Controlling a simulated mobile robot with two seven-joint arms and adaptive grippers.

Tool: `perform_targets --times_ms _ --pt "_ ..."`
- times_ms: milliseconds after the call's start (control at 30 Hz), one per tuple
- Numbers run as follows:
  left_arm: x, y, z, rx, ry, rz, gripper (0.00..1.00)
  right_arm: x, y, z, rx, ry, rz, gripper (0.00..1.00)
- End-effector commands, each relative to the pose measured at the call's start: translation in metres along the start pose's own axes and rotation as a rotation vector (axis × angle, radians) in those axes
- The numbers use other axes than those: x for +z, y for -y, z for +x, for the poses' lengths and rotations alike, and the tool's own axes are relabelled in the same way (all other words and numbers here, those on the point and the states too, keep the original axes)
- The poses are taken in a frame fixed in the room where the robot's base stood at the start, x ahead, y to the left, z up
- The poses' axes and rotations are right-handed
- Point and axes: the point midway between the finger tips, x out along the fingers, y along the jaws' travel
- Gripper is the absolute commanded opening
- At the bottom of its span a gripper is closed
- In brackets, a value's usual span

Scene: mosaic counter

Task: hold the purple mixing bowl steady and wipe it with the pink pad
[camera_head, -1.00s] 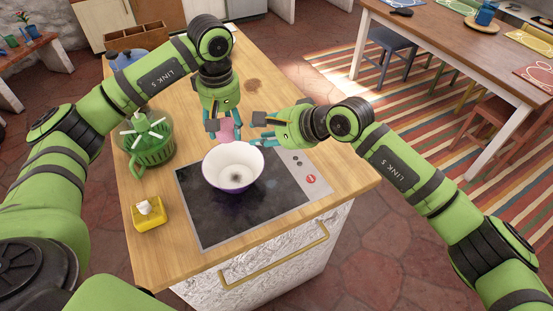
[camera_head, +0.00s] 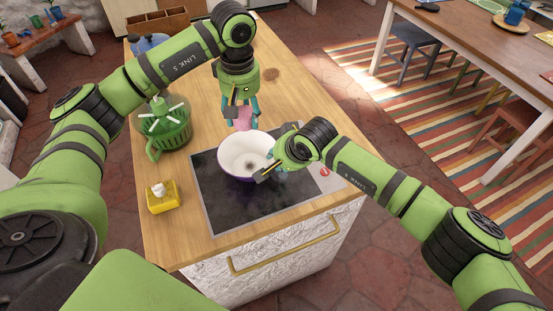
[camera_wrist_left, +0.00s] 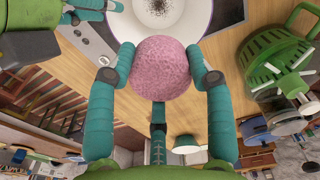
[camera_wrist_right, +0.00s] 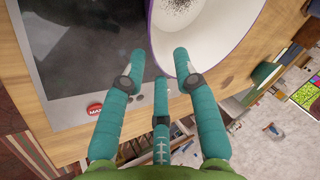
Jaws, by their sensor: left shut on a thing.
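The purple mixing bowl (camera_head: 238,165), white inside with a dark smudge at its bottom, stands upright on the black cooktop (camera_head: 250,205). My left gripper (camera_head: 242,122) is shut on the pink pad (camera_wrist_left: 163,68), just beyond the bowl's far rim. In the left wrist view the pad is round and rough between the fingers. My right gripper (camera_head: 268,170) is at the bowl's right front side. In the right wrist view its fingers (camera_wrist_right: 158,58) are apart, with the bowl's rim (camera_wrist_right: 154,35) running between their tips; I cannot tell whether they touch it.
A green lidded spinner (camera_head: 165,130) and a yellow box with a white top (camera_head: 162,197) stand left of the cooktop. A wooden organiser (camera_head: 160,24) and a blue object are at the counter's far left. A red button (camera_wrist_right: 95,109) sits at the cooktop's edge.

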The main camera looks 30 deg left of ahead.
Motion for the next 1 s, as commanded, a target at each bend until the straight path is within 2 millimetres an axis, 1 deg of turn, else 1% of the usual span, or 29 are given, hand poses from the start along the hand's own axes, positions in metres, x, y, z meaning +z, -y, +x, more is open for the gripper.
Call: perform_targets --times_ms 33,100,233,400,633,667,700,733,933,1000 --pt "0.0 0.0 0.0 0.0 0.0 0.0 0.21 0.001 0.001 0.007 0.0 0.001 0.002 0.3" --pt "0.0 0.0 0.0 0.0 0.0 0.0 0.21 0.0 0.001 0.014 0.0 0.001 0.002 0.3" --pt "0.0 0.0 0.0 0.0 0.0 0.0 0.21 0.0 0.0 0.022 -0.001 0.0 0.002 0.3" --pt "0.0 0.0 0.0 0.0 0.0 0.0 0.21 0.0 0.0 0.027 -0.001 0.0 0.0 0.3" --pt "0.0 0.0 0.0 0.0 0.0 0.0 0.21 0.0 0.0 0.027 -0.001 0.0 0.0 0.3" --pt "0.0 0.0 0.0 0.0 0.0 0.0 0.21 0.0 0.0 0.027 -0.001 0.0 0.0 0.26" --pt "0.0 0.0 0.0 0.0 0.0 0.0 0.21 0.0 0.0 0.027 -0.001 0.0 0.0 0.1" --pt "0.0 0.0 0.0 0.0 0.0 0.0 0.21 0.0 0.0 0.027 -0.001 0.0 0.0 0.0" --pt "0.0 0.0 0.0 0.0 0.0 0.0 0.21 0.0 0.0 0.027 -0.001 0.0 0.001 0.0" --pt "0.0 0.0 0.004 -0.002 0.001 0.0 0.21 0.0 0.0 0.027 -0.001 0.0 0.001 0.0"
